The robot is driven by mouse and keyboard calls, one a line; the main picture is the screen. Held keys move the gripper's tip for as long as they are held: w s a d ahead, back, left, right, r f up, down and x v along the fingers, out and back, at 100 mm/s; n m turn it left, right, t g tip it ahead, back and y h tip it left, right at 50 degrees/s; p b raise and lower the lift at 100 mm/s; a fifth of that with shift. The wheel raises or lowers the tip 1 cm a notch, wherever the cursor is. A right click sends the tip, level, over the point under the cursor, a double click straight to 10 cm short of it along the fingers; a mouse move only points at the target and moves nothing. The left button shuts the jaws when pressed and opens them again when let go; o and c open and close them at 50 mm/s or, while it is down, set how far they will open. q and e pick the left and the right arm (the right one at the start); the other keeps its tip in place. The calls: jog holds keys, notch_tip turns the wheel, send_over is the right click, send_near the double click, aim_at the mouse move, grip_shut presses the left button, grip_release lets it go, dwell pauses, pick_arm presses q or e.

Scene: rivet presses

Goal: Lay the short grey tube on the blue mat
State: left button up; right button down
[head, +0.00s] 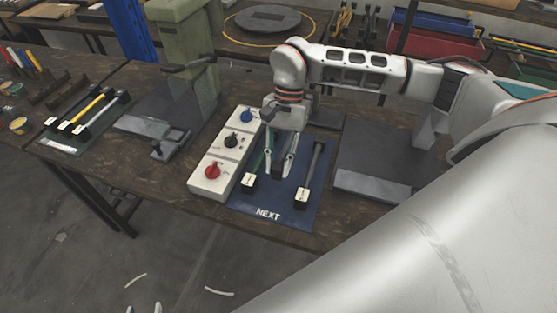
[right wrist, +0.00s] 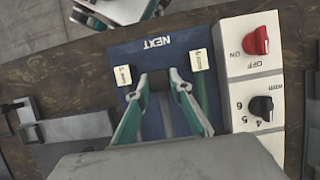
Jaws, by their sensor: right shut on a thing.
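The blue mat (head: 268,213), printed NEXT, lies on the wooden bench; it also shows in the right wrist view (right wrist: 153,55). My right gripper (head: 280,168) points down over its middle. Its fingers (right wrist: 159,82) are shut on a dark grey piece, the short grey tube (right wrist: 156,98), mostly hidden by the fingers. I cannot tell whether the tube touches the mat. A green tube (head: 257,158) and a longer grey tube (head: 315,165), each with a white-labelled end block, lie on either side. My left gripper (head: 144,309) shows only its separated fingertips at the bottom edge.
A white control box (head: 207,178) with red, black and blue knobs stands directly left of the mat. A dark press base (head: 375,165) stands to its right.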

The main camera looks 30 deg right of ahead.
jog(key=shift+f, duration=0.55)
jog(key=shift+f+b, duration=0.4)
pick_arm(q)
jog(key=shift+d+f+b, duration=0.15)
jog(key=shift+f+b, duration=0.5)
jog(key=shift+f, duration=0.2)
jog(key=shift+d+f+b, duration=0.1)
jog(key=shift+f+b, duration=0.5)
jog(key=shift+f, duration=0.2)
pick_arm(e)
jog(key=shift+f, duration=2.2)
jog(key=c, duration=1.7)
grip_release()
jog(key=v, duration=1.2)
